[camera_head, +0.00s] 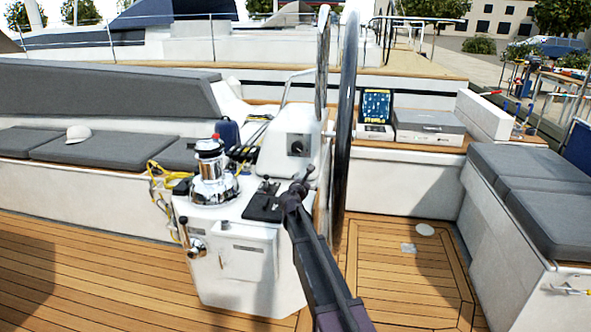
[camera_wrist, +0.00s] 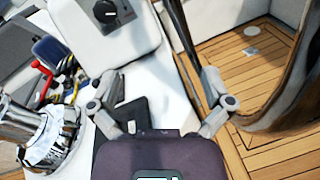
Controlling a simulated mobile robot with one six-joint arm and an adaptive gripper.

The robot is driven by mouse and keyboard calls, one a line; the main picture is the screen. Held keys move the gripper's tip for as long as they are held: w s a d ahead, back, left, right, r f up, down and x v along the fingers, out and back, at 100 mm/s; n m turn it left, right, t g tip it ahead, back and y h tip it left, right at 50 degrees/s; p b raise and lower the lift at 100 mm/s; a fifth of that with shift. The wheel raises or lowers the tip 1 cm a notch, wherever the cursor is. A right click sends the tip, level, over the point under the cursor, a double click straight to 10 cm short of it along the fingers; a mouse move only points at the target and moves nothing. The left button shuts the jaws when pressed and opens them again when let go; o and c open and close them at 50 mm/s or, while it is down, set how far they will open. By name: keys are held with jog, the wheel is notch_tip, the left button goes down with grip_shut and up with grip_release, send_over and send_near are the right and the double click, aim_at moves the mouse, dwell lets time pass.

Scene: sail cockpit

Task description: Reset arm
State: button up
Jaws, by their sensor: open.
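My gripper (camera_wrist: 161,118) is open and empty in the wrist view, its two fingers spread apart over the white pedestal top. In the head view my gripper (camera_head: 297,188) shows at the end of my dark arm, which reaches up from the bottom edge. It is beside the black lever plate (camera_head: 262,207) on the white pedestal (camera_head: 240,262). In the wrist view a dark plate (camera_wrist: 132,115) lies between and below the fingers. I cannot tell whether a finger touches the pedestal or the levers.
A large steering wheel (camera_head: 345,120) stands just right of my gripper. A chrome winch (camera_head: 212,178) with yellow rope is on its left. Grey cushioned benches (camera_head: 120,148) line the left, and another bench (camera_head: 530,180) the right. Teak floor (camera_head: 90,270) is clear at left.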

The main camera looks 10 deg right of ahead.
jog(key=s+d+f+m+g, duration=0.1)
jog(key=s+m, duration=0.2)
jog(key=s+d+f+m+g, duration=0.2)
jog(key=s+m, duration=0.1)
jog(key=s, duration=0.1)
jog(key=s+d+f+m+g, duration=0.1)
jog(key=s+d+f+m, duration=0.1)
jog(key=s+m, duration=0.1)
jog(key=shift+s+d+f+m+g+h, duration=0.3)
jog(key=shift+s+g+h, duration=0.1)
jog(key=shift+s, duration=0.15)
jog(key=s+a+f+m+g+y, duration=0.2)
jog(key=s+f+m+g+y, duration=0.3)
jog(key=s, duration=0.6)
jog(key=s+a+f+m+g+y, duration=0.1)
jog(key=s+a+f+m+g, duration=0.1)
jog(key=s+m, duration=0.6)
jog(key=s+a+f+m+g+y, duration=0.2)
jog(key=s+f+m+g, duration=0.15)
jog(key=s, duration=0.95)
notch_tip(320, 180, up, 15)
jog(key=p, duration=1.5)
jog(key=shift+w+d+f, duration=0.15)
jog(key=shift+d+f, duration=0.05)
jog(key=shift+m, duration=0.25)
